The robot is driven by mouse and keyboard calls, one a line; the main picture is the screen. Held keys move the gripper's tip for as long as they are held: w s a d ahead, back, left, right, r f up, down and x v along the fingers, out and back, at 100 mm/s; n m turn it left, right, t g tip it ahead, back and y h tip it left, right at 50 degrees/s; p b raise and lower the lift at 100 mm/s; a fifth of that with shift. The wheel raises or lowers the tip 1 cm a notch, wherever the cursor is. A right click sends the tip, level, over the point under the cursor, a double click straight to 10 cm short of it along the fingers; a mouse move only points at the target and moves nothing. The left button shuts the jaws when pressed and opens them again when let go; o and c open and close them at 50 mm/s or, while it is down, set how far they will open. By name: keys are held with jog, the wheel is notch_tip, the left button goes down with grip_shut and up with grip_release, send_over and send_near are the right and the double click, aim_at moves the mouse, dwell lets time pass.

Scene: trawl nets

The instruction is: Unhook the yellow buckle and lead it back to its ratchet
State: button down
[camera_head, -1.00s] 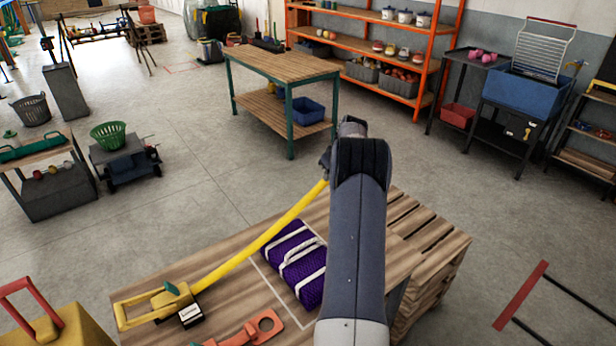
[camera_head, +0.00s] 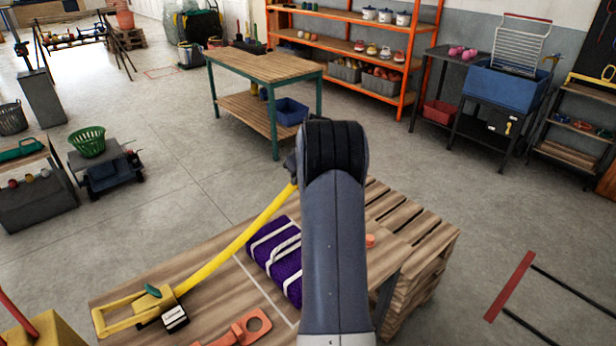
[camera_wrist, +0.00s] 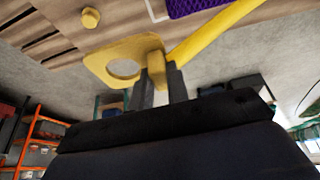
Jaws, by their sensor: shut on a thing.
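The yellow buckle (camera_wrist: 106,66) is a flat plate with a round hole. My gripper (camera_wrist: 161,80) is shut on its narrow end, and the buckle is off any peg, held above the wooden pallet top. The yellow strap (camera_wrist: 205,38) runs from it toward the upper right of the wrist view. In the head view the strap (camera_head: 235,245) slopes down left to the yellow ratchet (camera_head: 158,305), which has a black-and-white label and lies on the pallet top. My arm hides the gripper and buckle there.
A purple bundle with white bands (camera_head: 272,252) lies beside the strap. An orange holed plate (camera_head: 240,332) lies near the front of the pallet top. A round yellowish peg (camera_wrist: 91,17) stands clear of the buckle. A workbench (camera_head: 268,66) stands beyond open floor.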

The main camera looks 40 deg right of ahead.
jog(key=a+b, duration=0.4)
jog(key=a, duration=3.1)
notch_tip(320, 180, down, 18)
jog(key=b, duration=1.3)
jog(key=shift+a+f+b, duration=0.15)
jog(key=shift+f+b, duration=0.05)
jog(key=shift+b, duration=0.15)
jog(key=c, duration=1.3)
grip_release()
jog(key=shift+r, duration=0.1)
jog(key=v, duration=1)
jog(key=shift+s+r+p, duration=0.2)
jog(key=shift+r+p, duration=0.05)
jog(key=shift+p, duration=0.2)
